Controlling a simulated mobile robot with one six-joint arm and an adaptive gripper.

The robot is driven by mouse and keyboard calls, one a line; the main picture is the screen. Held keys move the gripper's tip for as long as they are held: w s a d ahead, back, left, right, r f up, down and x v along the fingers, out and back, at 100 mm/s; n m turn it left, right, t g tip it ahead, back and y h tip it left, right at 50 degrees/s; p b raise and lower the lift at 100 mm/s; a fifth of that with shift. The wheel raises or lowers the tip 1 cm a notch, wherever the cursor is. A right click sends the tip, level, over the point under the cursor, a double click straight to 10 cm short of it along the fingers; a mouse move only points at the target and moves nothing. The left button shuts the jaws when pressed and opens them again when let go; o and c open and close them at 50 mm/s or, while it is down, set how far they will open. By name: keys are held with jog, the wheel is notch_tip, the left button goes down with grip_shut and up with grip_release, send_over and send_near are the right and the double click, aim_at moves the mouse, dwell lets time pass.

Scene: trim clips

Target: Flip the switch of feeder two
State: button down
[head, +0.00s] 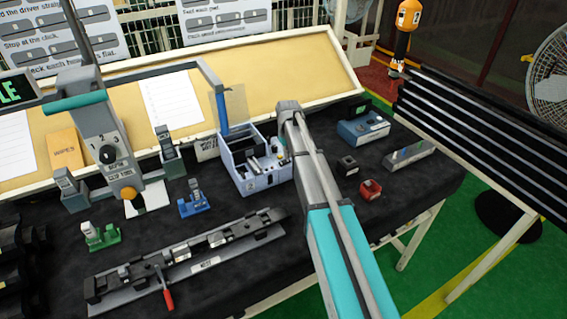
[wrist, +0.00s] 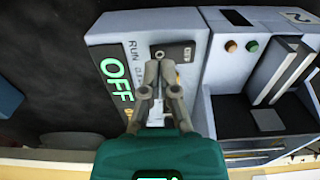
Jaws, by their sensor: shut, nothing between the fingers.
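A pale grey switch box with a RUN label and a green-lit OFF display (wrist: 115,80) fills the middle of the wrist view. A dark switch plate (wrist: 186,53) with a small round part sits on its top face. My gripper (wrist: 158,68) is shut and empty, with its fingertips over this plate; I cannot tell whether they touch it. The fingers hide part of the switch. In the head view the pale feeder unit (head: 262,182) stands mid-table, below the end of my arm. The fingertips are hard to make out there.
A bay with an orange and a green button (wrist: 252,45) adjoins the box, beside a plate marked 2 (wrist: 299,17). A long grey fixture rail (head: 190,255) lies in front.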

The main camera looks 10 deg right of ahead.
jog(key=shift+f+b, duration=0.75)
dwell(0.7)
jog(key=shift+r, duration=0.15)
jog(key=shift+r+p, duration=3.4)
jog(key=shift+p, duration=0.2)
jog(key=s+f+m+b, duration=0.2)
jog(key=s+m, duration=0.1)
jog(key=s, duration=2.6)
jog(key=shift+f+m+b, duration=0.25)
jog(key=shift+m+b, duration=0.05)
